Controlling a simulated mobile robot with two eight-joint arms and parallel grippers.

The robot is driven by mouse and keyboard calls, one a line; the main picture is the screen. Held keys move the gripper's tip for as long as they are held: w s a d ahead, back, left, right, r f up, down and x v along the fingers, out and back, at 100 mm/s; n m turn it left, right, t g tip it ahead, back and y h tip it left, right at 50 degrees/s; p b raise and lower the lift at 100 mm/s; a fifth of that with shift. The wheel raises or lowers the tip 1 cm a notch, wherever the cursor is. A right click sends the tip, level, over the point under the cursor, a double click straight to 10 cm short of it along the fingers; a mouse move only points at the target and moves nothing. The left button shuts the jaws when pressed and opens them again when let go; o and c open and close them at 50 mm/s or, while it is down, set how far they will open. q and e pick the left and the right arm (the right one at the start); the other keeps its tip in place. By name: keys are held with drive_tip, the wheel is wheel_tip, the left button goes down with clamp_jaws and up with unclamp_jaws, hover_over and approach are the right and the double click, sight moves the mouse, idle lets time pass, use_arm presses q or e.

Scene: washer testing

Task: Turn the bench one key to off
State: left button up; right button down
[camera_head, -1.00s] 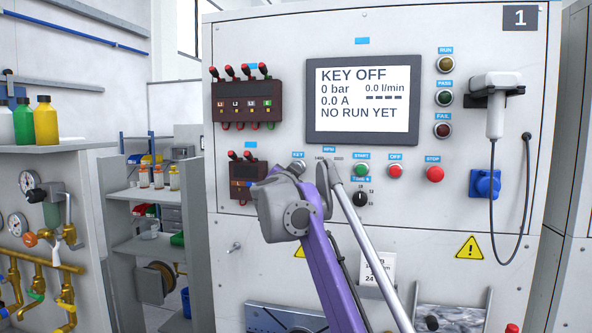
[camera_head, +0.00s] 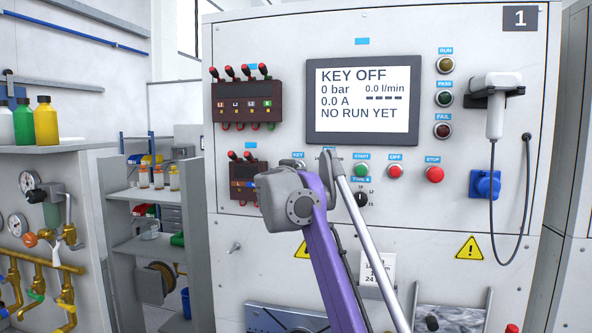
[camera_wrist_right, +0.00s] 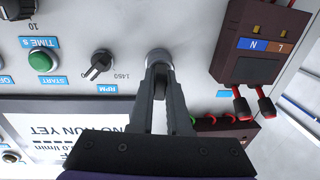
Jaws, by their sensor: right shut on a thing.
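The bench one panel (camera_head: 230,190) carries the key switch (camera_wrist_right: 158,58), a round metal barrel in the right wrist view. In the head view it sits under the KEY label (camera_head: 298,154) and is mostly hidden behind my right wrist. My right gripper (camera_wrist_right: 160,90) points at the panel, its fingers closed on the key at the barrel; the key itself is largely hidden between them. The bench screen (camera_head: 362,100) reads KEY OFF, 0 bar, 0.0 A, NO RUN YET. My left gripper is not in view.
Close to the key are the RPM knob (camera_wrist_right: 98,66), the green START button (camera_head: 362,170) and a small red-lever terminal block (camera_wrist_right: 262,45). The red OFF button (camera_head: 395,171) and red STOP button (camera_head: 435,174) are further right. A handset (camera_head: 495,110) hangs at the right.

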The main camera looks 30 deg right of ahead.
drive_tip(key=c, duration=0.8)
unclamp_jaws()
drive_tip(key=shift+s+a+f, duration=0.15)
drive_tip(key=shift+s+a, duration=0.2)
drive_tip(key=shift+a, duration=0.05)
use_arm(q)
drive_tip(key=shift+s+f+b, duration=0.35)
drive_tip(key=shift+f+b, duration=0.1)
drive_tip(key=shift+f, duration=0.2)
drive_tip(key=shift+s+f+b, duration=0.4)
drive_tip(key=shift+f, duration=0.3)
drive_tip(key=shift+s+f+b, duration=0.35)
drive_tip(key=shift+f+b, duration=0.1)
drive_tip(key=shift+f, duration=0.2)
use_arm(e)
drive_tip(key=v, duration=0.9)
drive_tip(key=shift+s+a, duration=0.2)
drive_tip(key=shift+s, duration=0.15)
